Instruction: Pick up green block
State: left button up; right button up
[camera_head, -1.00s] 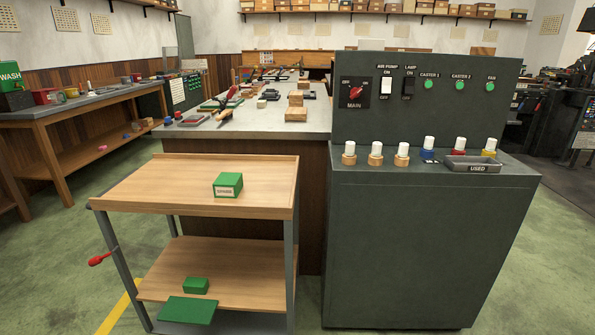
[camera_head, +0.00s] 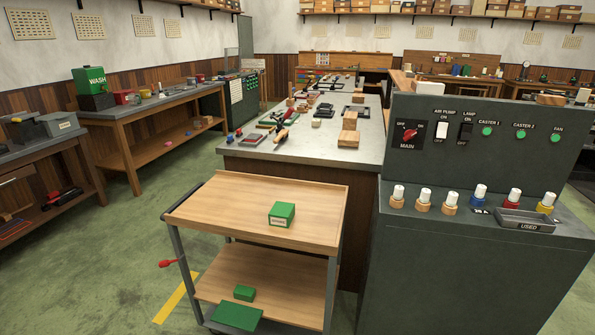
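A green block (camera_head: 282,214) with a pale label on its front sits on the top shelf of a wooden cart (camera_head: 225,210), right of the middle. A smaller green block (camera_head: 244,292) rests on the cart's lower shelf. A flat green piece (camera_head: 236,317) lies at the front edge of that lower shelf. Neither of my grippers shows in the head view.
A dark green control cabinet (camera_head: 450,270) stands close to the cart's right side, with bottles and a tray on its ledge. A long workbench (camera_head: 240,157) stands behind the cart. Green floor (camera_head: 110,270) is open on the left.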

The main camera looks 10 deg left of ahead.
aim_at(243, 293)
jog(key=u, duration=3.05)
jog(key=i, duration=2.5)
jog(key=z, duration=3.15)
